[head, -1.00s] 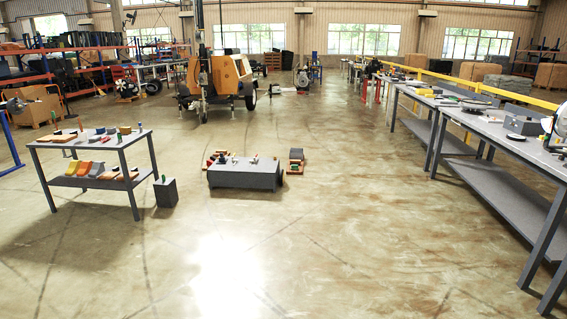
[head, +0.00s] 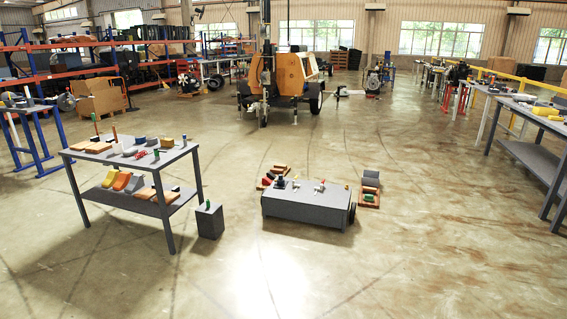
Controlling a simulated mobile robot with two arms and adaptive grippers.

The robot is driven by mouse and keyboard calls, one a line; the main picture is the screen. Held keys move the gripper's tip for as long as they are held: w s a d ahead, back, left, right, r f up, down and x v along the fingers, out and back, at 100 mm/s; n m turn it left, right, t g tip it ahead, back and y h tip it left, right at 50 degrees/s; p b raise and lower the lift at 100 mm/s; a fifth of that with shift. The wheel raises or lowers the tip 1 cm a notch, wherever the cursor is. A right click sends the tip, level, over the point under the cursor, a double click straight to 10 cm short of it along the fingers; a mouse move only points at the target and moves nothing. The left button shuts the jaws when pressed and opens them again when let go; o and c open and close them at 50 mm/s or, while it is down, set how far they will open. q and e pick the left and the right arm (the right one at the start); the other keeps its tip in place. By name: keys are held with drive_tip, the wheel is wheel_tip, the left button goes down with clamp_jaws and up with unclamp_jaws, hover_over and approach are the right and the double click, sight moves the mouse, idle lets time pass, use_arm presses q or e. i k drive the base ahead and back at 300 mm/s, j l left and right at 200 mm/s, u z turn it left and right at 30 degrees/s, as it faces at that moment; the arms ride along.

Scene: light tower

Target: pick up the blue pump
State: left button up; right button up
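I cannot make out a blue pump for certain in the head view; the small items on the tables and on the low cart are too small to tell apart. The grey low cart (head: 305,208) stands on the floor right of the middle, with several small parts on top. The grey two-level table (head: 185,157) at the left holds several small blocks and parts, some of them green, red and grey. Neither of my grippers is in view.
A grey box (head: 209,222) stands beside the table's right legs. A yellow machine (head: 292,72) stands behind. A long workbench (head: 545,160) is at the right. The floor in front is clear.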

sight(280, 183)
drive_tip(key=i, duration=4.85)
